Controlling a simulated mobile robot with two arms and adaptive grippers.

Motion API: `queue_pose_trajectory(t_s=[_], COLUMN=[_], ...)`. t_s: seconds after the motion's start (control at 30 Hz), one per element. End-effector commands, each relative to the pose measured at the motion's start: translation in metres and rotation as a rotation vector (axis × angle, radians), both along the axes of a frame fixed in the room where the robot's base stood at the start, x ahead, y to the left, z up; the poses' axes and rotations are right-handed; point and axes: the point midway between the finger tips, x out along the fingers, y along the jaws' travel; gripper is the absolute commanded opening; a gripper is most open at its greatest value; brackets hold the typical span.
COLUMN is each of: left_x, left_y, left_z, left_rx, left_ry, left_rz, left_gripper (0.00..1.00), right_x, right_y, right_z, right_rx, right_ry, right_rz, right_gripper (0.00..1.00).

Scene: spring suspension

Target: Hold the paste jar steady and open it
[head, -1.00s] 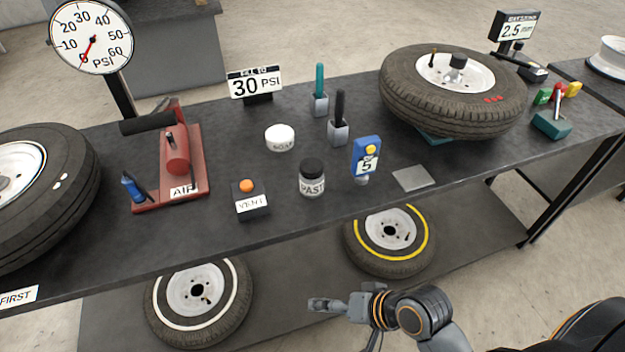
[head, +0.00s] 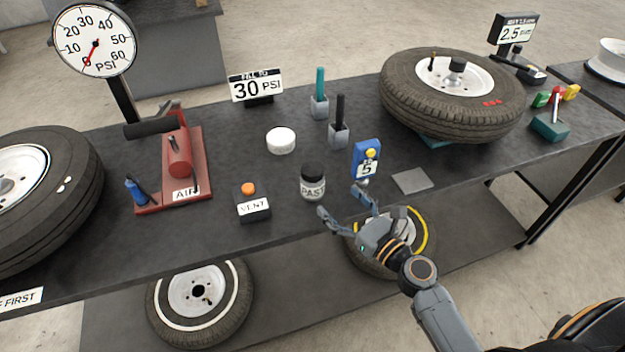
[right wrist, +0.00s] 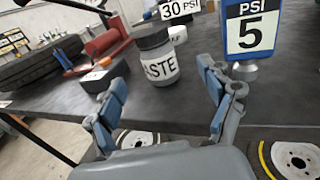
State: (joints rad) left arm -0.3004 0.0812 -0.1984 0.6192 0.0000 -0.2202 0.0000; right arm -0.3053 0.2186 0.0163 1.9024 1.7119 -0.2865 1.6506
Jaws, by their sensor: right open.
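The paste jar (head: 313,188) stands upright near the front edge of the dark workbench in the head view. It has a black lid (head: 313,169) on top and a white label. My right gripper (head: 341,202) is open and empty at the bench's front edge, just right of the jar and a little in front of it. In the right wrist view the jar (right wrist: 157,66) shows ahead, beyond and between the spread fingers (right wrist: 163,95), not touched. My left gripper is not in view.
A blue gauge marked 5 (head: 366,160) stands right of the jar, close to my right gripper. The orange-button VENT box (head: 252,205) is to its left. A white tub (head: 281,140) and grey holders (head: 339,135) stand behind. A flat grey plate (head: 412,180) lies to the right.

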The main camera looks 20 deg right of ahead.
Motion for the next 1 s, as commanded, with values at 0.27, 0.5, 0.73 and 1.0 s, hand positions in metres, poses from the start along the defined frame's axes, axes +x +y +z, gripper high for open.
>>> queue_pose_trajectory(t_s=[0.27,0.5,0.73,1.0], left_x=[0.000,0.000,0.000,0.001], left_y=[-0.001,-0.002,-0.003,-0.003], left_z=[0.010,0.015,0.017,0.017], left_rx=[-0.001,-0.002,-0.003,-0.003], left_ry=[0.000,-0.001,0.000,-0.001], left_rz=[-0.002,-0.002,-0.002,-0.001], left_gripper=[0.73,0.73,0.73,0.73], right_x=[0.039,0.059,0.086,0.089], right_y=[0.015,0.026,0.037,0.039], right_z=[0.001,0.001,-0.002,-0.003], right_rx=[-0.002,-0.001,-0.004,-0.004], right_ry=[-0.001,-0.001,-0.001,0.000], right_rz=[0.001,0.003,0.003,0.003], right_gripper=[0.81,0.81,0.81,0.81])
